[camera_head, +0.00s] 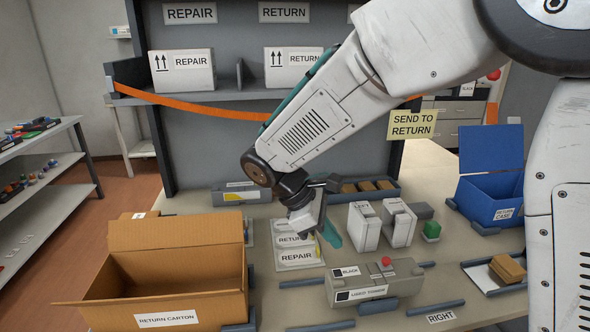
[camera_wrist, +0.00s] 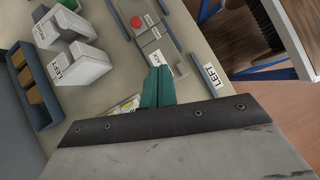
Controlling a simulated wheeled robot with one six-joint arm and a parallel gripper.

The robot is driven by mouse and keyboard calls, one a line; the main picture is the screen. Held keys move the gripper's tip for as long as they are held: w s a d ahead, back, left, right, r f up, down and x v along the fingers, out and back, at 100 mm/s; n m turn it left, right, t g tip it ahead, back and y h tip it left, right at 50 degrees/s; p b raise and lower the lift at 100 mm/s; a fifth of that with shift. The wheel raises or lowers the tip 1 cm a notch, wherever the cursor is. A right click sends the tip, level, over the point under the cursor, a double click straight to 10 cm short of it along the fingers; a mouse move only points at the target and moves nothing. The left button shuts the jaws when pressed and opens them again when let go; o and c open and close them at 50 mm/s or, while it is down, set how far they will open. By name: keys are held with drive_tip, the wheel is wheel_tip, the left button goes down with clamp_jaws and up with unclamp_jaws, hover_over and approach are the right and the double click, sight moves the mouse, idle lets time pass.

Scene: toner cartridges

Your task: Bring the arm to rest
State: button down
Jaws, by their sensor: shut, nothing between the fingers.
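My gripper (camera_head: 331,236) hangs from my arm over the middle of the table, above the RETURN and REPAIR label cards (camera_head: 298,257). In the wrist view its teal fingers (camera_wrist: 158,87) are together with nothing between them. The grey used toner unit (camera_head: 385,284) with a red button and a BLACK label lies right of and nearer than the gripper; it also shows in the wrist view (camera_wrist: 150,40). Two white blocks (camera_head: 364,227) stand just right of the gripper, apart from it. In the wrist view one white block (camera_wrist: 82,64) is labelled LEFT.
An open cardboard RETURN CARTON (camera_head: 180,305) stands at front left. An open blue return case (camera_head: 490,200) stands at right. A tray with brown blocks (camera_head: 345,196) lies behind the white blocks. A shelf (camera_head: 235,95) with labelled boxes rises behind. A yellow SEND TO RETURN note (camera_head: 412,124) shows.

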drive_tip(key=s+d+r+m+t+y, duration=0.1)
drive_tip(key=s+d+r+m+y, duration=0.2)
drive_tip(key=s+d+m, duration=0.4)
drive_tip(key=s+d+r+m+t+y, duration=0.1)
drive_tip(key=s+d+r+m+y, duration=0.3)
drive_tip(key=s, duration=1.1)
drive_tip(key=d+r+m, duration=0.1)
drive_tip(key=d+m, duration=0.2)
drive_tip(key=shift+s+d+m+t, duration=0.2)
drive_tip(key=shift+d+m+t, duration=0.1)
drive_tip(key=shift+d+m, duration=0.1)
drive_tip(key=shift+d, duration=0.1)
